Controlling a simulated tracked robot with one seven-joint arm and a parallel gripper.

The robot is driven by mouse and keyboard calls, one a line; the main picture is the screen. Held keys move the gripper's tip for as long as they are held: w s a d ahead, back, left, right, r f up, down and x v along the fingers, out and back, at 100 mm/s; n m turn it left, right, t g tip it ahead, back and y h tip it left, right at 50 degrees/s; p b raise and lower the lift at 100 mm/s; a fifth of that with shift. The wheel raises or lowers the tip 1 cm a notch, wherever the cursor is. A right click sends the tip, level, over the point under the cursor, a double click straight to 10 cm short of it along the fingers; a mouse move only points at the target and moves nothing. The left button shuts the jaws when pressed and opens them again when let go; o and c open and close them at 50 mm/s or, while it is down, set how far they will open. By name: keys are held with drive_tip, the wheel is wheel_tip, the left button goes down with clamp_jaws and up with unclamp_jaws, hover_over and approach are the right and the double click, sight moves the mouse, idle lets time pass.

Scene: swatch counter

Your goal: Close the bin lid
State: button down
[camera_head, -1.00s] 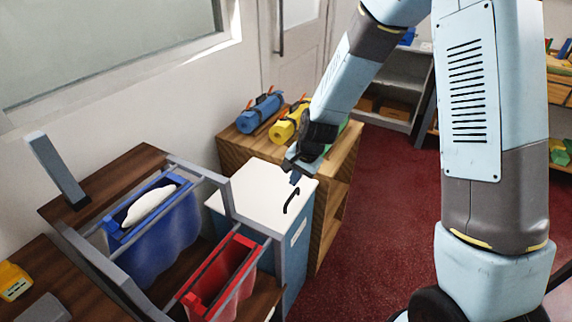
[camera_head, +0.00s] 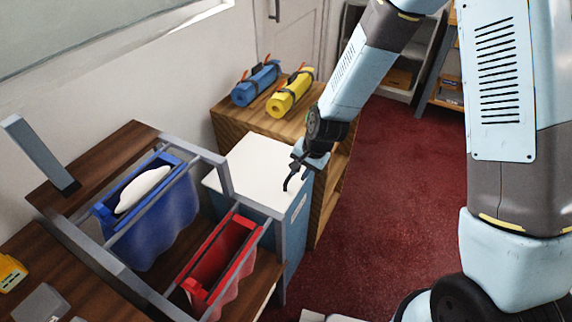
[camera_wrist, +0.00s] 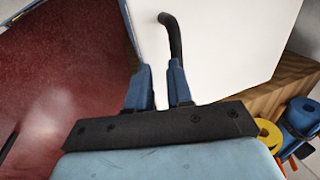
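The bin (camera_head: 296,228) is a blue box with a white lid (camera_head: 248,168), standing between the dark wooden cart and the light wooden shelf. The lid looks flat on top of the bin; whether a small gap is left under it I cannot tell. A black curved handle (camera_head: 287,182) rises near the lid's right edge. It also shows in the wrist view (camera_wrist: 173,32), against the white lid (camera_wrist: 230,40). My gripper (camera_head: 297,164) is at the handle. In the wrist view its two blue fingers (camera_wrist: 160,85) are apart, with the handle's lower end close to the right finger. Contact is unclear.
A cart with grey rails (camera_head: 105,262) holds a blue bag (camera_head: 160,225) and a red bag (camera_head: 222,262) left of the bin. Blue (camera_head: 256,84) and yellow (camera_head: 290,93) rolls lie on the wooden shelf behind. Red carpet (camera_head: 390,190) is clear to the right.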

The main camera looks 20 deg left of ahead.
drive_tip(key=shift+s+d+f, duration=0.2)
drive_tip(key=shift+d+f, duration=0.15)
drive_tip(key=shift+f, duration=0.1)
drive_tip(key=shift+r, duration=0.1)
drive_tip(key=s+d+r, duration=0.1)
drive_tip(key=d+r, duration=0.6)
drive_tip(key=d, duration=0.2)
drive_tip(key=shift+s+d+r, duration=0.15)
drive_tip(key=shift+s+r, duration=0.25)
drive_tip(key=shift+r, duration=0.1)
